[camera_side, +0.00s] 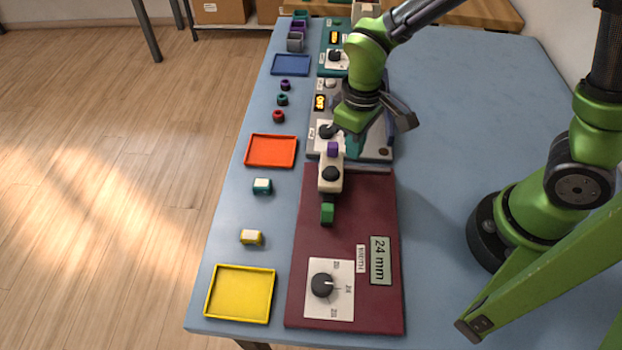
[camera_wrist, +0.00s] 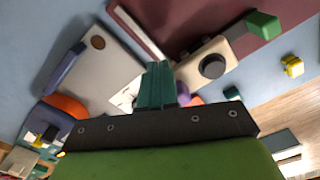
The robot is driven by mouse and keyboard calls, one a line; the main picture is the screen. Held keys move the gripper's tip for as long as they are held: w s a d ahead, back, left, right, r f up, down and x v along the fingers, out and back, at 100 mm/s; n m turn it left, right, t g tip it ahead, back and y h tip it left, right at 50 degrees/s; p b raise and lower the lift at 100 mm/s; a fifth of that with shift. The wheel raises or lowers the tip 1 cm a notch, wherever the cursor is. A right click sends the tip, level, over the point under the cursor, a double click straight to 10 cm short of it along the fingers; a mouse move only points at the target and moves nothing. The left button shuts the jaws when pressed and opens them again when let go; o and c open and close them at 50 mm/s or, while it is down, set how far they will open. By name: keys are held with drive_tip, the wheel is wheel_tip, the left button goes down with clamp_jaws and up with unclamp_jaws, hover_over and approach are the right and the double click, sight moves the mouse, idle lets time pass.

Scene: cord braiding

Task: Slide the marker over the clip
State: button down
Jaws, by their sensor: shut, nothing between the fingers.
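No part is labelled as marker or clip, so I cannot tell for certain which they are. A cream block (camera_side: 331,186) with a black knob (camera_side: 331,173) lies across the near edge of the grey panel and the maroon board. A green end piece (camera_side: 327,213) sticks out towards the front, and a purple block (camera_side: 333,149) sits at its far end. The cream block also shows in the wrist view (camera_wrist: 193,70), with the green piece (camera_wrist: 263,26) upper right. My gripper (camera_wrist: 157,66) is shut and empty over the grey panel, beside the cream block; its teal fingers partly hide the panel.
The maroon board (camera_side: 310,240) carries a dial (camera_side: 322,286) and a 24 mm display (camera_side: 380,260). Yellow (camera_side: 240,318), orange (camera_side: 271,151) and blue (camera_side: 291,65) trays line the left edge. Small blocks (camera_side: 251,237) and beads (camera_side: 278,116) lie between them.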

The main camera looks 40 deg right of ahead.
wheel_tip(320, 180, up, 11)
idle(0.7)
drive_tip(key=shift+f, duration=0.15)
drive_tip(key=s+d+r+m+t+y, duration=0.2)
drive_tip(key=s+d+r+m+t, duration=0.4)
drive_tip(key=d, duration=0.3)
drive_tip(key=shift+s+d+r+m+t, duration=0.15)
drive_tip(key=shift+s+r+m+t, duration=0.25)
drive_tip(key=shift+r+m+t, duration=0.15)
